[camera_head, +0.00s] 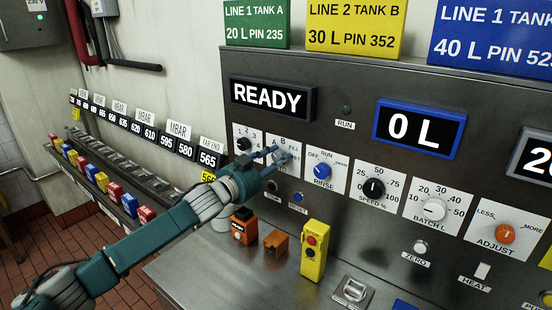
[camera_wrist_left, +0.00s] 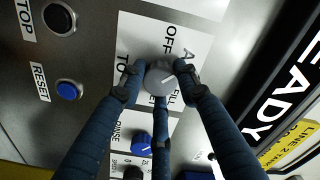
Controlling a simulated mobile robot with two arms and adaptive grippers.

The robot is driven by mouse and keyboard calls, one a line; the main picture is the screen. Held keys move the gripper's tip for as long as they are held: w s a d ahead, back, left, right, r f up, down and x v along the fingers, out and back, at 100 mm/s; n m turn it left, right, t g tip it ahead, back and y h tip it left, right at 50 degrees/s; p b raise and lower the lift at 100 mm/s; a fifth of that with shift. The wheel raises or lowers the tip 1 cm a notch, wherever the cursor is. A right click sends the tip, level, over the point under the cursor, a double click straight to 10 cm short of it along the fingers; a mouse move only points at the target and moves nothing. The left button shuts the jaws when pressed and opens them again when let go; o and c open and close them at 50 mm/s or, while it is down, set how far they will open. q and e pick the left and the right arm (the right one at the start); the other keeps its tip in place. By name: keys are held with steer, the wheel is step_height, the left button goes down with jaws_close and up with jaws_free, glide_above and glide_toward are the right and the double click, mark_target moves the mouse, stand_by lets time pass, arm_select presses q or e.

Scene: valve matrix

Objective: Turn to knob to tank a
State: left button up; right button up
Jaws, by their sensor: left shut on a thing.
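A round grey knob (camera_wrist_left: 160,78) with a white pointer line sits on a white label plate (camera_wrist_left: 188,42) in the left wrist view. The plate's lettering includes OFF, A and TO, partly covered by fingers. The pointer line slants toward the right side of that picture. My left gripper (camera_wrist_left: 163,80) has its blue fingers closed around the knob. In the head view my left gripper (camera_head: 272,165) reaches the panel over the same plate and hides the knob. My right gripper is not in view.
Close by are the blue RINSE knob (camera_head: 322,171), the black SPEED knob (camera_head: 374,188) and the blue RESET button (camera_wrist_left: 68,90). The READY display (camera_head: 268,97) is above. A yellow stop box (camera_head: 314,252) stands on the steel counter (camera_head: 190,272) below.

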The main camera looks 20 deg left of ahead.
arm_select(q)
steer(key=shift+a+f, duration=0.1)
steer(key=shift+f, duration=0.25)
steer(key=o, duration=1.1)
steer(key=shift+o, duration=0.2)
steer(key=shift+r, duration=0.15)
steer(key=v, duration=1.2)
